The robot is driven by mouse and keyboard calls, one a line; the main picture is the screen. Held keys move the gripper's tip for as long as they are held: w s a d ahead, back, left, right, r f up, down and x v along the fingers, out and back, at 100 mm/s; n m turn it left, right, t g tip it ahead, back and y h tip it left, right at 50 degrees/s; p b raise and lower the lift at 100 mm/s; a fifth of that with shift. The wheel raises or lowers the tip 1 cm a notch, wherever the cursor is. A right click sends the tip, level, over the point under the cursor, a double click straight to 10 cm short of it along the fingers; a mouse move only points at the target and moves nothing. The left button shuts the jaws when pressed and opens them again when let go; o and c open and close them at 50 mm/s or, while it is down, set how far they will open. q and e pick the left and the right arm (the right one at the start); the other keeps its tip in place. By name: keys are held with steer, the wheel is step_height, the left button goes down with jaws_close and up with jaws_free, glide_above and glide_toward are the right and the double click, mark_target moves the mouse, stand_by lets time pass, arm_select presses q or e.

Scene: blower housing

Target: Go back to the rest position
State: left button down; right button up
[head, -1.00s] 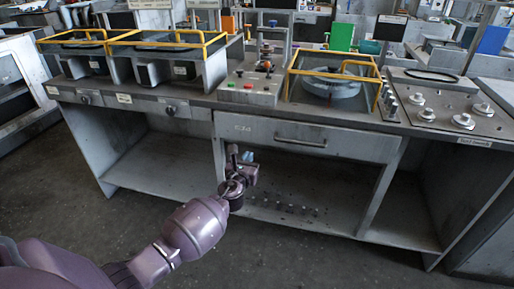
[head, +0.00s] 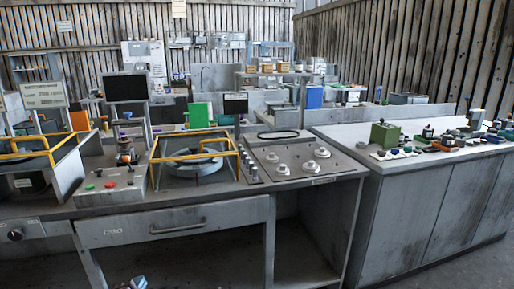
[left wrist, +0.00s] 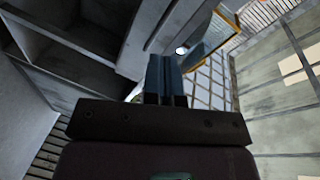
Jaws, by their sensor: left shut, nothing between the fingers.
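My left gripper (left wrist: 166,80) shows in the left wrist view with its two blue-grey fingers together and nothing between them. In the head view only a small tip of it (head: 138,283) shows at the bottom edge, in front of the open lower bay of the workbench (head: 255,207). The rest of my left arm is outside the head view. My right gripper is in neither view.
The bench carries a yellow-railed fixture (head: 152,172) around a grey round housing (head: 190,167), a button box (head: 110,190) and a plate with several knobs (head: 300,160). A grey cabinet (head: 425,210) stands at the right. The bench drawer (head: 175,225) is shut.

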arm_select(q)
steer(key=s+d+f+n+g+p, duration=0.1)
steer(key=s+n, duration=0.3)
steer(key=s, duration=0.7)
steer(key=s+d+f+n+g+h+p, duration=0.1)
steer(key=s+f+n+g+p, duration=0.1)
steer(key=s, duration=0.9)
steer(key=s+d+f+n+g+p, duration=0.1)
steer(key=s+n, duration=0.4)
steer(key=s, duration=0.7)
step_height(320, 180, down, 3)
steer(key=shift+d+r+n+g+h+p, duration=0.2)
steer(key=shift+d+n+g+h+p, duration=0.15)
steer(key=shift+g+p, duration=0.2)
steer(key=shift+s, duration=0.1)
